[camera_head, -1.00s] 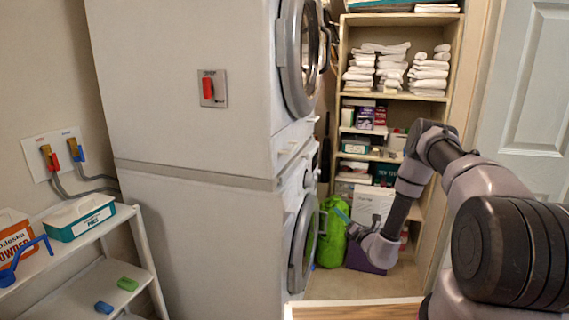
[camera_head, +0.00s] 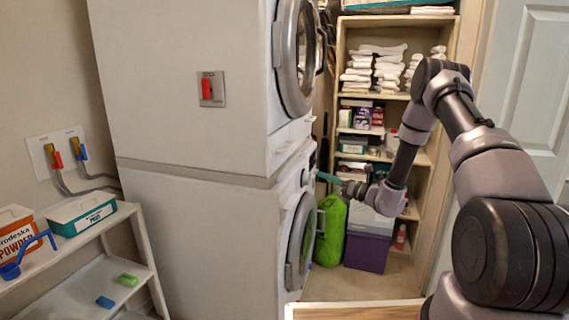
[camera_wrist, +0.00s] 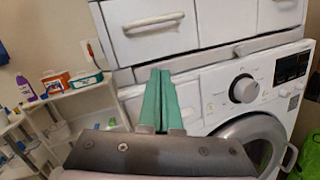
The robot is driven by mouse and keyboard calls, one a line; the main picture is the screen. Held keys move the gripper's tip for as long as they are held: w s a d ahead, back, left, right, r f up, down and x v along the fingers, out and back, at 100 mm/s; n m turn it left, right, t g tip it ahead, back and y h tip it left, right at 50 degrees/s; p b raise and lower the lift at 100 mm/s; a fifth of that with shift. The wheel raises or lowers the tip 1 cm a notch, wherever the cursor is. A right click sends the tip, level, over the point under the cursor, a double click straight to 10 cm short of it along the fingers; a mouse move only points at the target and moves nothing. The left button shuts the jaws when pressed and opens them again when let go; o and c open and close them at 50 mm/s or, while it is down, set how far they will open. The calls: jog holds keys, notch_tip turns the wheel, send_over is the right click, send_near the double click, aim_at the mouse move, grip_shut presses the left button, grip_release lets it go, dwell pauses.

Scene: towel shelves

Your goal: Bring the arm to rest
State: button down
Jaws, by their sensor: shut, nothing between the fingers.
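My gripper (camera_head: 328,178) is in front of the towel shelves in the head view, at the right side of the stacked machines. Its teal fingers point left toward the lower machine's control panel. In the wrist view the two teal fingers of my gripper (camera_wrist: 161,98) lie side by side, shut, with nothing between them. Behind them is the lower washing machine (camera_wrist: 215,85) with its round knob (camera_wrist: 244,88). I cannot tell the exact gap between the fingertips and the machine. My arm reaches in from the right, bent at a raised elbow.
The towel shelves (camera_head: 448,60) hold folded white towels (camera_head: 375,66) and boxes. A green bag (camera_head: 331,230) and a purple bin (camera_head: 367,251) stand on the floor below my gripper. A white door (camera_head: 533,90) is at the right. A white rack (camera_head: 147,252) stands at the left.

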jog(key=s+a+r+n+g+h, duration=0.35)
jog(key=s+r+n+g, duration=0.75)
jog(key=s+r+n, duration=0.6)
jog(key=s+d+r+n+t+h, duration=0.3)
jog(key=s+d+r+h, duration=0.2)
jog(key=s, duration=0.5)
jog(key=s+d+r+n+t+h, duration=0.4)
jog(key=s+d+r+h, duration=0.2)
jog(key=s+d+r, duration=0.2)
jog(key=shift+s+d+r, duration=0.15)
jog(key=shift+s+d, duration=0.3)
jog(key=shift+s, duration=0.4)
jog(key=shift+a, duration=0.15)
